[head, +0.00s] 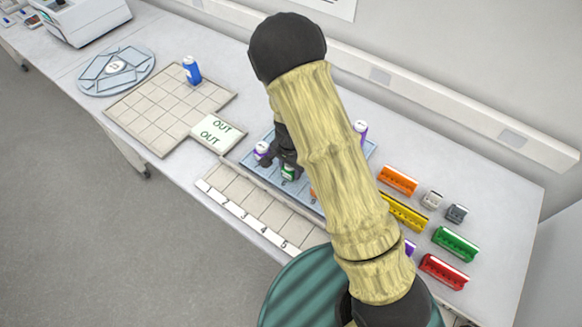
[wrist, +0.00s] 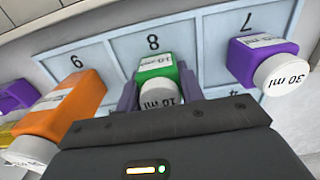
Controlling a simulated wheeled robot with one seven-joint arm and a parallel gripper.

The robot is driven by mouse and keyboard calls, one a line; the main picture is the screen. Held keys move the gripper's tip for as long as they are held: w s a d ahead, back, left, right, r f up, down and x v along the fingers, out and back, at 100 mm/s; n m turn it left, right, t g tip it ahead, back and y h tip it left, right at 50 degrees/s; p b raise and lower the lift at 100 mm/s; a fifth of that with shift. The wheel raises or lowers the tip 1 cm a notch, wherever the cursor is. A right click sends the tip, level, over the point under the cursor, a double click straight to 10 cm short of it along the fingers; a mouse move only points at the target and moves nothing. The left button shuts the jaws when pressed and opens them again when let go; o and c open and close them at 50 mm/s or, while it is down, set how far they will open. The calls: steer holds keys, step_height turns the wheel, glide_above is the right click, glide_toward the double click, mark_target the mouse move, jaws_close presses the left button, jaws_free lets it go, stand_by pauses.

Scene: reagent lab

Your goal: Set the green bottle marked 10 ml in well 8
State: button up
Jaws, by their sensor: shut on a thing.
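The green bottle (wrist: 157,69), with a white cap marked 10 ml, is between the fingers of my gripper (wrist: 160,88) in the wrist view. My gripper is shut on it. The bottle is at well 8 (wrist: 185,45) of the blue tray, just below the number 8 in the picture. I cannot tell whether its base touches the tray. My arm hides much of the tray.
In the wrist view an orange bottle (wrist: 72,105) stands left of the green one, and a purple 30 ml bottle (wrist: 258,58) stands right at well 7. In the head view a blue bottle (head: 192,72) stands on a beige grid (head: 130,112). Colored racks (head: 455,243) lie to the right.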

steer(key=o, duration=1)
step_height(320, 180, up, 12)
steer(key=shift+r, duration=0.15)
stand_by(0.3)
steer(key=s+d+r+n+t, duration=0.1)
steer(key=s+d+r+n, duration=0.1)
steer(key=s+d, duration=0.2)
steer(key=s+d+r+n, duration=0.3)
steer(key=s+d, duration=0.1)
steer(key=d, duration=0.1)
steer(key=s+d+r+n+t, duration=0.1)
steer(key=s+d+r+n, duration=0.1)
steer(key=s+d, duration=0.2)
steer(key=shift+s+d+r+n+t, duration=0.2)
steer(key=shift+s+d+n+t, duration=0.05)
steer(key=shift+d+n+t, duration=0.1)
